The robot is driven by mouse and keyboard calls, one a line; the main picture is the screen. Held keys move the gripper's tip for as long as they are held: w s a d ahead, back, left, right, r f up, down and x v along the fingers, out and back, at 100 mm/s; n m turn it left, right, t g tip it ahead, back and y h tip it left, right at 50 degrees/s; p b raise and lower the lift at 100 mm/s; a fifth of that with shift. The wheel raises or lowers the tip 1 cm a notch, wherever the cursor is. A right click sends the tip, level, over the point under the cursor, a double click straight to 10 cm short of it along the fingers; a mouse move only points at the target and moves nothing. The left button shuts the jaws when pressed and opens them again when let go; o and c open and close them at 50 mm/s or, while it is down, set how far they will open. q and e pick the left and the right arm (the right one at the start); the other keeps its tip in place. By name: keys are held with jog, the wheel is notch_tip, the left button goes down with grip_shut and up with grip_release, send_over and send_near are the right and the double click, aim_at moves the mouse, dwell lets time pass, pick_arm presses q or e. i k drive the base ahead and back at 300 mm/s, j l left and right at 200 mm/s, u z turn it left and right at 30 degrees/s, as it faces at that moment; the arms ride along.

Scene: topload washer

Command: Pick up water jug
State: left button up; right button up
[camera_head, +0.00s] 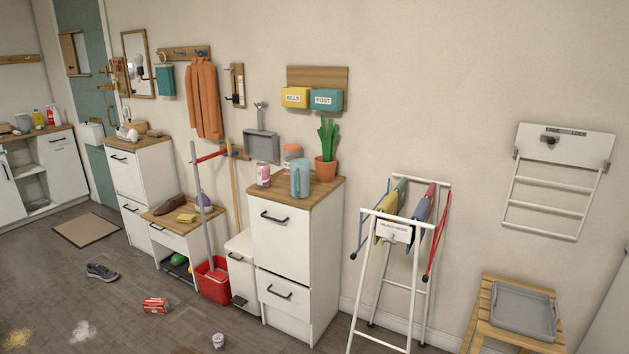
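A blue-grey water jug (300,179) stands upright on the wooden top of a white cabinet (292,245) in the middle of the view. It is near the front edge of the top. A pink can (263,174) stands to its left, an orange-lidded jar (291,155) behind it, and a potted plant (326,165) to its right. The side of the jug facing me is unobstructed. Neither of my grippers shows in the head view.
A white folding drying rack (393,235) stands right of the cabinet. A red bucket (213,279) with a mop and a white bin (241,268) stand to its left. A red box (155,305), a shoe (102,271) and a small cup (218,340) lie about the floor.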

aim_at(300, 168)
jog(key=i+j, duration=0.1)
jog(key=i, duration=0.5)
jog(key=i+j+u, duration=0.15)
jog(key=i, duration=0.5)
jog(key=i+j, duration=0.65)
jog(key=j, duration=0.15)
jog(key=j+u, duration=0.05)
